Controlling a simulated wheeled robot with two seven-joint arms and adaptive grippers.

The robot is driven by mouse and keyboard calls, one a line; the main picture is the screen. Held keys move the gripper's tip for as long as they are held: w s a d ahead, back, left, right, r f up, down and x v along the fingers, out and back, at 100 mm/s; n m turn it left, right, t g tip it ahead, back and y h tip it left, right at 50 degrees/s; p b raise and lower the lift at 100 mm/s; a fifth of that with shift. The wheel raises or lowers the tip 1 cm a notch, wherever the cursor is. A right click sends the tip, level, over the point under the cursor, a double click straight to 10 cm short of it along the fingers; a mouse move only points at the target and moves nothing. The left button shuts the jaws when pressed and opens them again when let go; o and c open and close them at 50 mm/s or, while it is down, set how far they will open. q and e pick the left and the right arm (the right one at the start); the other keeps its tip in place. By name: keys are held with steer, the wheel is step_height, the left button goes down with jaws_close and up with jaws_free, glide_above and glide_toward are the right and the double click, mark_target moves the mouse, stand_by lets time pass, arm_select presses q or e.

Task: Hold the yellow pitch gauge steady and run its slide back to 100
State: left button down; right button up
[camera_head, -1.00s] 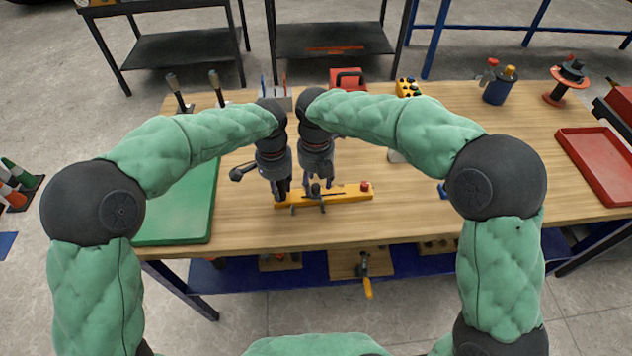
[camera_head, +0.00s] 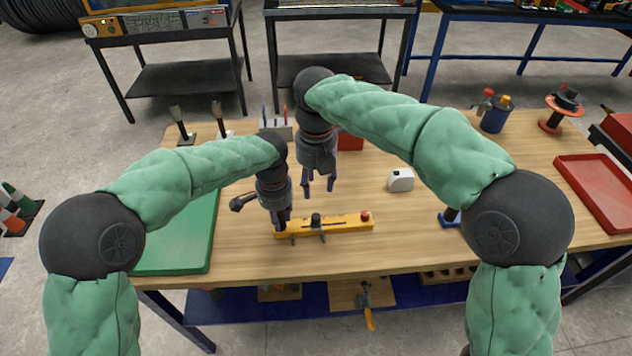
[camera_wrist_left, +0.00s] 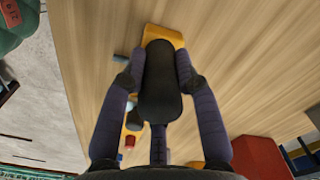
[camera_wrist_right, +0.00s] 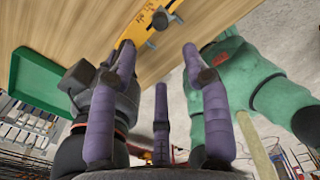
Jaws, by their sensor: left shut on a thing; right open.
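The yellow pitch gauge (camera_head: 345,223) lies on the wooden table near its front edge. Its dark slide knob (camera_head: 316,220) stands left of the gauge's middle, and a red knob (camera_head: 365,216) is at its right end. My left gripper (camera_head: 282,222) is shut on the gauge's left end; the yellow end (camera_wrist_left: 165,34) shows past the fingers in the left wrist view. My right gripper (camera_head: 319,186) is open and empty, above and behind the slide. The right wrist view shows the slide (camera_wrist_right: 163,19) beyond the fingers, with small scale numbers I cannot read surely.
A white tape measure (camera_head: 400,180) and a red box (camera_head: 350,141) are behind the gauge. A red tray (camera_head: 598,185) is at the far right. The table right of the gauge is largely clear.

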mark_target(316, 215)
steer(key=w+d+f+m+g+y, duration=0.1)
steer(key=w+d+m+g+y, duration=0.25)
steer(key=m, duration=0.25)
steer(key=shift+h, duration=0.25)
steer(key=x, duration=1.2)
steer(key=shift+w, duration=0.25)
jaws_close()
